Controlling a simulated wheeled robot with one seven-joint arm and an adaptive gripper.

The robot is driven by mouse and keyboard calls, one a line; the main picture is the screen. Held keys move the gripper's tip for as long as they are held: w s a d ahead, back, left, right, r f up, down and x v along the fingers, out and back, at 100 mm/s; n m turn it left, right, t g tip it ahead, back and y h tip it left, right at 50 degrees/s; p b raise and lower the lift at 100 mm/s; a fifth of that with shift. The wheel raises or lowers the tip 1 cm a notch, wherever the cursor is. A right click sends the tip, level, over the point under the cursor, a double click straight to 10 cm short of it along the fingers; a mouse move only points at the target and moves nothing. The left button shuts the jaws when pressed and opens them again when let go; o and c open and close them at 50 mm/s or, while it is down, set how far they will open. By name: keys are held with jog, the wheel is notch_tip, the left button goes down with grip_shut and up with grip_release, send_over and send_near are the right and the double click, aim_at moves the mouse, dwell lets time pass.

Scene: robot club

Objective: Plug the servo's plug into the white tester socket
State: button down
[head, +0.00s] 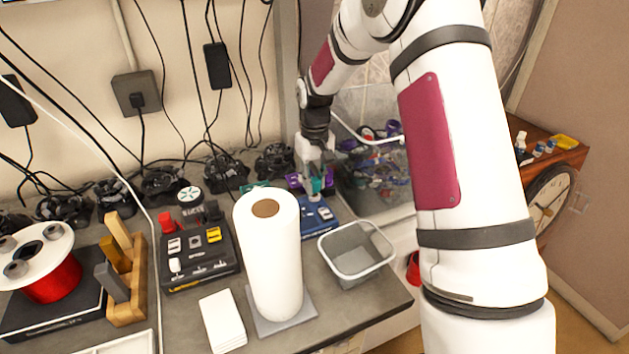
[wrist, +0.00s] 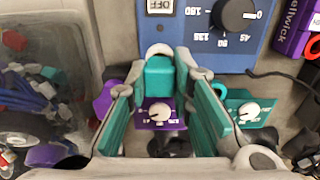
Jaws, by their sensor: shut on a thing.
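In the wrist view, my gripper (wrist: 160,80) has its teal-padded fingers closed around a teal block (wrist: 160,76), which looks like the plug. A white rounded piece (wrist: 159,50), possibly the socket, shows just beyond the block at the blue tester's near edge. I cannot tell whether the two touch. The blue tester (wrist: 205,55) has a black dial and an OFF label. A purple unit with a white dial (wrist: 158,113) shows between the fingers, lower down. A teal one (wrist: 248,110) is at right.
A grey bin (head: 357,254) and a paper roll (head: 272,255) stand in front of the tester. A clear tub of coloured parts (head: 375,170) is beside my gripper. A purple box (wrist: 297,30) and black cable lie right of the tester in the wrist view.

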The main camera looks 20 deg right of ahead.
jog(key=shift+f+b, duration=0.35)
jog(key=shift+f, duration=0.4)
dwell(1.5)
jog(key=c, duration=1.3)
grip_release()
jog(key=shift+c, duration=0.2)
notch_tip(320, 180, up, 12)
jog(key=s+a+r+t, duration=0.2)
jog(key=s+a+r, duration=0.2)
jog(key=s+r, duration=0.9)
jog(key=s+a+f+t, duration=0.1)
jog(key=s, duration=0.9)
jog(key=s+a+f+t, duration=0.1)
jog(key=s+a+t, duration=0.1)
jog(key=s, duration=0.8)
